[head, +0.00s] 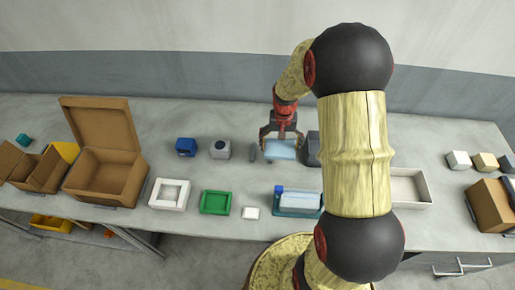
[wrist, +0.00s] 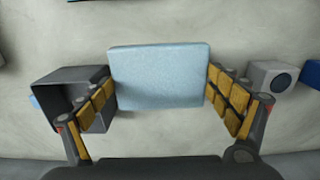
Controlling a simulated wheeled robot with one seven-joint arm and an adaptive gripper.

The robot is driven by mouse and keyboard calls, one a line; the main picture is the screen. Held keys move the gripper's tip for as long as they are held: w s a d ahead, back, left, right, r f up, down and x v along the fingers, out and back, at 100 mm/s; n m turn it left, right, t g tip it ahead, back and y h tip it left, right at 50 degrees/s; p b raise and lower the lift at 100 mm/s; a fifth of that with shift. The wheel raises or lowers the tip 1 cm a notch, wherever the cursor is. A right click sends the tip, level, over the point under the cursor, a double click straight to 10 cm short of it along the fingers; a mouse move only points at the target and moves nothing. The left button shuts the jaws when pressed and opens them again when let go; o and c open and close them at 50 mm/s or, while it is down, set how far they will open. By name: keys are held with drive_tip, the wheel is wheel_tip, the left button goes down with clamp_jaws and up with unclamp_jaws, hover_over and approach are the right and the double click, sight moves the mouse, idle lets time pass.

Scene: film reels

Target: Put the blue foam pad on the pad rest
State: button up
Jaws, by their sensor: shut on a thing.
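The blue foam pad (head: 280,151) is a light blue slab. It also shows in the middle of the wrist view (wrist: 160,77), with its two short sides between the fingers. My gripper (head: 281,138) is shut on it at the back middle of the table; the wrist view shows both fingers (wrist: 160,92) against its sides. How high the pad is above the table is hard to tell. No thing is plainly marked as the pad rest; I cannot tell which it is.
A dark grey open box (wrist: 70,90) stands close beside the pad. Nearby are a grey block (head: 220,149), a blue block (head: 186,147), a green tray (head: 215,202), a white frame (head: 169,194) and a teal tray (head: 297,211). My arm hides part of the right side.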

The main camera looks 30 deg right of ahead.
sight(269, 141)
drive_tip(key=w+f, duration=0.1)
drive_tip(key=w, duration=0.1)
drive_tip(key=w+a+f, duration=0.1)
drive_tip(key=w, duration=0.1)
drive_tip(key=w+f, duration=0.1)
drive_tip(key=w, duration=0.1)
drive_tip(key=shift+a+f, duration=0.1)
drive_tip(key=shift+a, duration=0.05)
drive_tip(key=w+f, duration=0.2)
drive_tip(key=f, duration=0.1)
drive_tip(key=w+f, duration=0.1)
drive_tip(key=w, duration=0.1)
drive_tip(key=shift+a+f, duration=0.3)
drive_tip(key=shift+f, duration=0.25)
drive_tip(key=shift+w+f+b, duration=0.2)
drive_tip(key=shift+f+b, duration=0.15)
drive_tip(key=shift+f, duration=1.25)
drive_tip(key=shift+f, duration=0.2)
drive_tip(key=o, duration=0.7)
drive_tip(key=shift+r, duration=0.1)
